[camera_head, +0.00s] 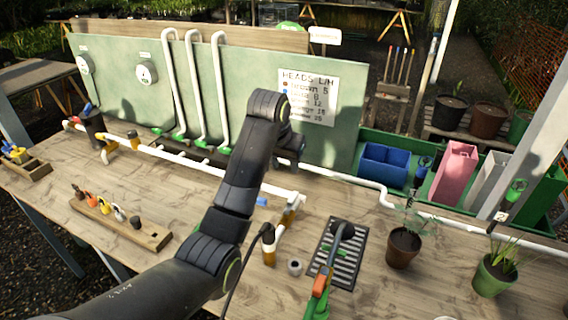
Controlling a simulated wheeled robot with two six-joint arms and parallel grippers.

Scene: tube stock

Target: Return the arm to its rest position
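My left arm reaches in from the bottom left and rises over the wooden bench. Its wrist bends at the top, in front of the green panel. My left gripper (288,166) hangs just past the wrist, dark and small, above the white pipe along the back of the bench. Its fingers are mostly hidden, so I cannot tell whether they are open or shut. I see nothing clearly held in it. My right gripper is not in view.
The green panel (120,95) with upright white pipes and a sign (308,97) stands behind the arm. The bench holds a wooden rack (150,236), a black drain grate (345,268), a hose nozzle (320,285) and potted plants (403,250). Coloured bins (455,170) stand back right.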

